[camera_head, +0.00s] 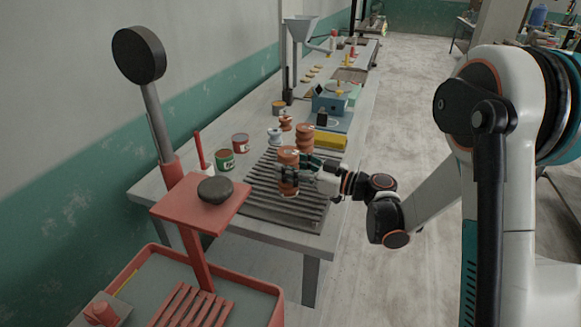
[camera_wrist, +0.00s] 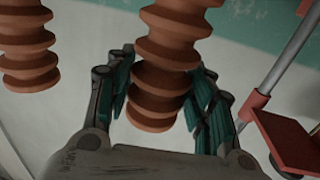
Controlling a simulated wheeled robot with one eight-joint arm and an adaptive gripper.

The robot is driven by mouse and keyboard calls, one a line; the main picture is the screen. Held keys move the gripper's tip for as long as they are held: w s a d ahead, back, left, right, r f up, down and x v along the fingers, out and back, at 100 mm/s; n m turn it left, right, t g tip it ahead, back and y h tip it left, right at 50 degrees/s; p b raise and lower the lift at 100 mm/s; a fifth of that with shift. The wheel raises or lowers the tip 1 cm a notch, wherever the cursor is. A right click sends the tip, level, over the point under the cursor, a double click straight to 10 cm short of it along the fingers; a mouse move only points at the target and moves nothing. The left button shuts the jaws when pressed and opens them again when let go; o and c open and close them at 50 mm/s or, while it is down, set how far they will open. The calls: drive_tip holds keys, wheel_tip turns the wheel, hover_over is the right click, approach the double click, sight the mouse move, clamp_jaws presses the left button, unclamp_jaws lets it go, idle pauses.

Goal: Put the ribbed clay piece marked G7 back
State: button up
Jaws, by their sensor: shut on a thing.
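An orange-brown ribbed clay piece (camera_head: 288,156) stands about upright over the dark slatted rack (camera_head: 270,212) on the table. My gripper (camera_head: 294,172) reaches it from the right and is shut around its middle. In the wrist view the same piece (camera_wrist: 172,50) runs between the green-padded fingers of my gripper (camera_wrist: 160,85), slightly tilted. I cannot read any G7 mark on it. Whether its lower end touches the rack is unclear. A second ribbed clay piece (camera_head: 304,137) stands behind it; a ribbed piece (camera_wrist: 28,55) also shows at left in the wrist view.
A white ribbed piece (camera_head: 274,136) and a smaller brown one (camera_head: 285,123) stand behind. Green (camera_head: 225,160) and red (camera_head: 240,143) cans are at left, a yellow block (camera_head: 330,141) behind right. A red stand (camera_head: 200,203) with a dark stone rises in front left.

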drive_tip(key=shift+f, duration=0.15)
drive_tip(key=o, duration=1.5)
drive_tip(key=shift+o, duration=0.2)
drive_tip(key=shift+d+r, duration=0.2)
drive_tip(key=shift+d, duration=0.05)
drive_tip(key=p+v, duration=0.3)
drive_tip(key=v, duration=0.9)
drive_tip(key=s+a+r+m+g+h, duration=0.15)
drive_tip(key=s+r+m+h, duration=0.25)
drive_tip(key=s+m+h, duration=0.5)
drive_tip(key=s+d+m+h, duration=0.1)
drive_tip(key=s+d+h, duration=0.2)
drive_tip(key=s+d, duration=0.2)
drive_tip(key=s+d+m+h, duration=0.2)
drive_tip(key=s+d+h, duration=0.1)
drive_tip(key=s, duration=0.8)
drive_tip(key=shift+s+d+r+h, duration=0.25)
drive_tip(key=shift+d+r+h, duration=0.2)
drive_tip(key=shift+d, duration=0.4)
